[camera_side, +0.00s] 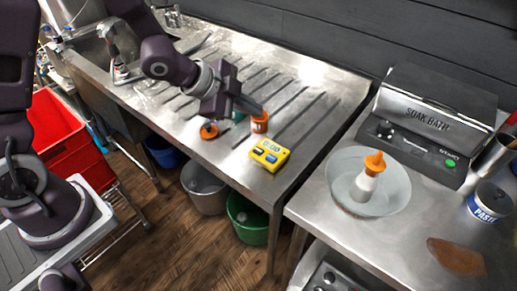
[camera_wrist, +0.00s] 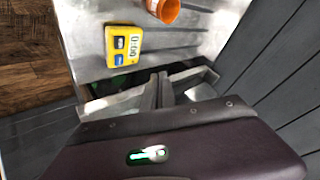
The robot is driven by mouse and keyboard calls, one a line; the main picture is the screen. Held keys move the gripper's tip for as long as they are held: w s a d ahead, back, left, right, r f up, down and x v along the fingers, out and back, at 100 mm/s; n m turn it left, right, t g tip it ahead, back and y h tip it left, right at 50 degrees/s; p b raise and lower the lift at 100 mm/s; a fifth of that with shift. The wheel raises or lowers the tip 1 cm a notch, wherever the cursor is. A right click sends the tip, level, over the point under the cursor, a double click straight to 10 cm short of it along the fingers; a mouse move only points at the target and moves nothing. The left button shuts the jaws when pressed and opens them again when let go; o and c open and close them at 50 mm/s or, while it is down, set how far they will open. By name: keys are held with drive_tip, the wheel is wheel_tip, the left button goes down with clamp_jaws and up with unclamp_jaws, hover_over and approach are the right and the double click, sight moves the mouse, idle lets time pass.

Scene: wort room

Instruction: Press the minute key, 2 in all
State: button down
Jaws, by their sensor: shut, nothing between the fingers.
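A yellow timer (camera_side: 269,154) lies on the steel draining board near its front right corner. Its display reads 0:00 in the wrist view, where the timer (camera_wrist: 124,46) sits above and left of my fingers. Two keys, one darker (camera_wrist: 120,42) and one brighter blue (camera_wrist: 119,60), are beside the display. Their labels are too small to read, so I cannot tell which is the minute key. My gripper (camera_side: 252,108) is shut and empty above the board, behind and left of the timer, apart from it. Its closed fingers (camera_wrist: 163,78) show in the wrist view.
An orange cup (camera_side: 260,123) stands close to my fingers, behind the timer; a low orange-topped item (camera_side: 209,131) is left of it. A bowl (camera_side: 344,184) with an orange-capped bottle (camera_side: 368,178) and a soak bath (camera_side: 425,125) stand on the right bench. A gap separates the benches.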

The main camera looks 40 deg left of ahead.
sight(255, 151)
drive_tip(key=shift+w+d+f, duration=0.1)
drive_tip(key=shift+d+f, duration=0.25)
drive_tip(key=shift+f, duration=0.05)
drive_tip(key=shift+f, duration=4.4)
drive_tip(key=shift+f, duration=0.4)
drive_tip(key=shift+f, duration=0.45)
drive_tip(key=shift+r, duration=0.85)
